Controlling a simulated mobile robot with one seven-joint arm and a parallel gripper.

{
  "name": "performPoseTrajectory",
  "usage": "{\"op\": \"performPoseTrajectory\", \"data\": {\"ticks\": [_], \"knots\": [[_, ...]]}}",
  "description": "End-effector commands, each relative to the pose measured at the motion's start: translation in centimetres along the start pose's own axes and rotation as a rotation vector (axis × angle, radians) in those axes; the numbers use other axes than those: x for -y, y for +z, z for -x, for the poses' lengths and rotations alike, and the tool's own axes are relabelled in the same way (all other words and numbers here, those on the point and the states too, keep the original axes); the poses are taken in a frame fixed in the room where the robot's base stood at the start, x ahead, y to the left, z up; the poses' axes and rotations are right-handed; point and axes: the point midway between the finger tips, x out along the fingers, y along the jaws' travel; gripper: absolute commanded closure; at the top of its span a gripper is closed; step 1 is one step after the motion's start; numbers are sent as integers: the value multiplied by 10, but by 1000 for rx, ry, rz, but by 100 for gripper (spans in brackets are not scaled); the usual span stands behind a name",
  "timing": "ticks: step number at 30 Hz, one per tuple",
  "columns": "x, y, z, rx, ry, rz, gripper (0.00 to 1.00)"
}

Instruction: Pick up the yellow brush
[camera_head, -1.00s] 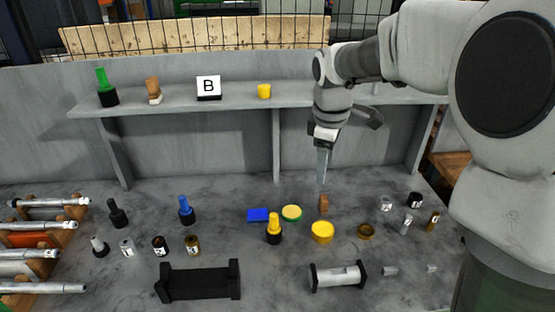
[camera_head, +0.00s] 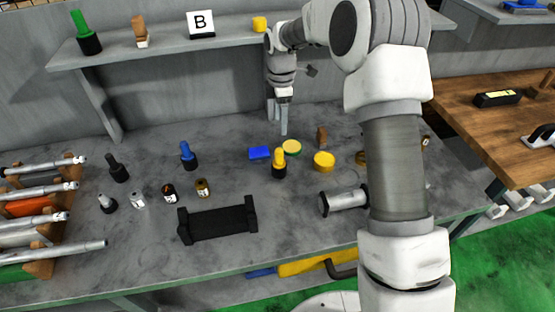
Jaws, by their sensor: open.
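The yellow brush (camera_head: 279,163) stands upright on the grey workbench, with a yellow upper part and a black base. My gripper (camera_head: 284,132) points down above the bench, behind the brush and apart from it. Its fingers look small and seen nearly edge-on; nothing shows between them. My arm comes in from the right and covers part of the bench's right side.
A black holder (camera_head: 217,222) lies in front. A shelf (camera_head: 160,46) runs behind. A wooden table (camera_head: 470,115) stands right.

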Motion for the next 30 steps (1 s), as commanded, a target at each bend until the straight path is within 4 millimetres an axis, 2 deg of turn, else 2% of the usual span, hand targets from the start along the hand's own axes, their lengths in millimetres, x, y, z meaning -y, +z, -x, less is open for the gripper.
{"op": "performPoseTrajectory", "data": {"ticks": [3, 10, 13, 20, 27, 30], "knots": [[1, -1, -29, 0, -5, 1, 35], [1, -1, -75, 0, -4, -1, 35], [1, 0, -88, 0, -2, -1, 35], [2, -2, -103, 0, -2, -1, 35], [6, -4, -138, 1, -3, -2, 35], [6, -5, -146, 0, -1, -2, 35]]}}
